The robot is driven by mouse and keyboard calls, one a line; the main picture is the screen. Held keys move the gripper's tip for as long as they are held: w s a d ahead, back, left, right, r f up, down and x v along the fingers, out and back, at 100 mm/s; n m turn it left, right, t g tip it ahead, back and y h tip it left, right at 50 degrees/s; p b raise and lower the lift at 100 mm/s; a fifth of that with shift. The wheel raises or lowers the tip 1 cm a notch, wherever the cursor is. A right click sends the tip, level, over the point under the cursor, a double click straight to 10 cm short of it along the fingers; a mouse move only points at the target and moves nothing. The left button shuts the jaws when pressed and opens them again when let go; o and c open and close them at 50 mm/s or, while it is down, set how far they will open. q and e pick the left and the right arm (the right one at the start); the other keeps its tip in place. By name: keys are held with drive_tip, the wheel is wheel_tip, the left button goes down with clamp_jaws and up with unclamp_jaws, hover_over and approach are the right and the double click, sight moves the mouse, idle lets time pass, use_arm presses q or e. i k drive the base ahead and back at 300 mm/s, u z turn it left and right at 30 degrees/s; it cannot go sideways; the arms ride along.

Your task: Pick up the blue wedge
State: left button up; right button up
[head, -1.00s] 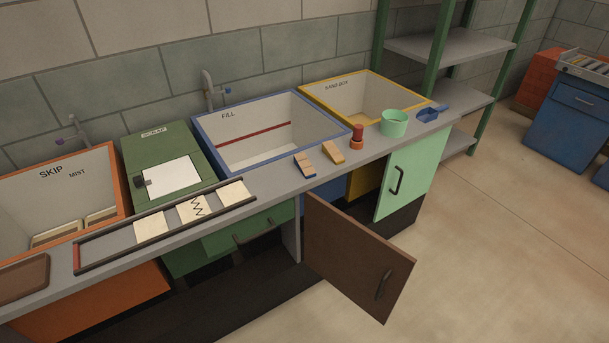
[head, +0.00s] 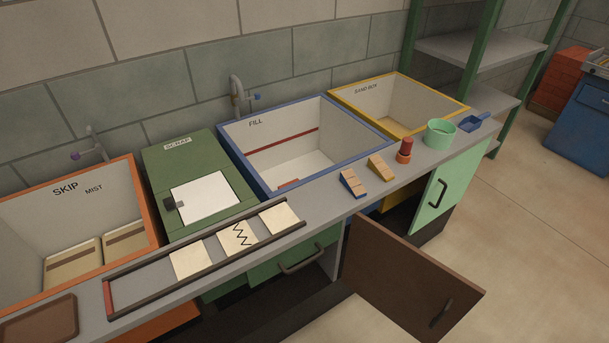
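The blue wedge (head: 352,183) lies on the grey counter in front of the FILL basin. It has a blue side and a tan, stepped-looking top. A similar wedge with orange sides (head: 381,168) lies just to its right, with a small gap between them. Neither of my grippers shows in the head view.
The blue-rimmed FILL basin (head: 256,184) is behind the wedges. A red and orange stamp-like object (head: 405,150), a green cup (head: 440,133) and a blue scoop (head: 474,123) stand to the right. A rail frame (head: 137,292) with cards lies left. A brown cabinet door (head: 410,275) hangs open below.

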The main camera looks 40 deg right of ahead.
sight(348, 177)
drive_tip(key=z, duration=0.15)
drive_tip(key=i, duration=0.95)
drive_tip(key=z, duration=0.6)
